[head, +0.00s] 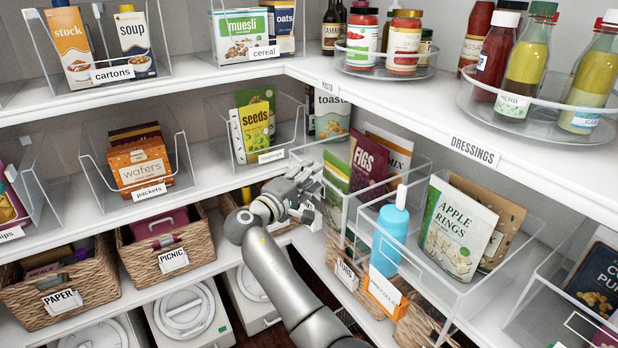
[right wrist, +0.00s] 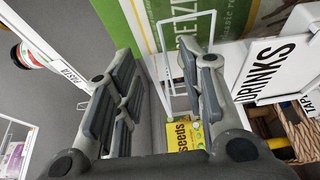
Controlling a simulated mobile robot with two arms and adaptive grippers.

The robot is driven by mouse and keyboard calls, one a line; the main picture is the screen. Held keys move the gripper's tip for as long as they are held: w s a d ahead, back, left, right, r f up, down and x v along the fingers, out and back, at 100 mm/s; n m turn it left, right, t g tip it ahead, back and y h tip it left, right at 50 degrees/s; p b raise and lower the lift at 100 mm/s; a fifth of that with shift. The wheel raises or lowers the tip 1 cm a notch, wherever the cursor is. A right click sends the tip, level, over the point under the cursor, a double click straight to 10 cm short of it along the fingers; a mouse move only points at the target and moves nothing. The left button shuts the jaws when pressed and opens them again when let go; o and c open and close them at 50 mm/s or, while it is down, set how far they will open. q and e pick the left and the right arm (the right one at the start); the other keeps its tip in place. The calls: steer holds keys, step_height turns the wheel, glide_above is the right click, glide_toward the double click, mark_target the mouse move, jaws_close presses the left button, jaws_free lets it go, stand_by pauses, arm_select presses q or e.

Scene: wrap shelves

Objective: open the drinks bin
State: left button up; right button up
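A white label reading DRINKS (right wrist: 268,68) shows large at the right of the right wrist view, beside the fingers. I cannot tell surely what it is fixed to, and I cannot read it in the head view. My right gripper (head: 308,183) is at the inner corner of the middle shelf, by the left end of the clear bins. In the right wrist view its fingers (right wrist: 168,64) are spread apart. A thin white rectangular frame or handle (right wrist: 186,14) shows between them; contact cannot be made out. My left gripper is not in view.
A clear bin holds a FIGS packet (head: 369,163). To its right are a blue bottle (head: 390,238) and an APPLE RINGS pouch (head: 457,232). A yellow seeds packet (head: 252,128) stands behind my gripper. The PICNIC basket (head: 200,262) is lower left. The shelf above overhangs at right.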

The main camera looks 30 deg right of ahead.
steer(key=shift+a, duration=0.1)
steer(key=v, duration=0.7)
steer(key=shift+a, duration=0.2)
steer(key=shift+s+f, duration=0.1)
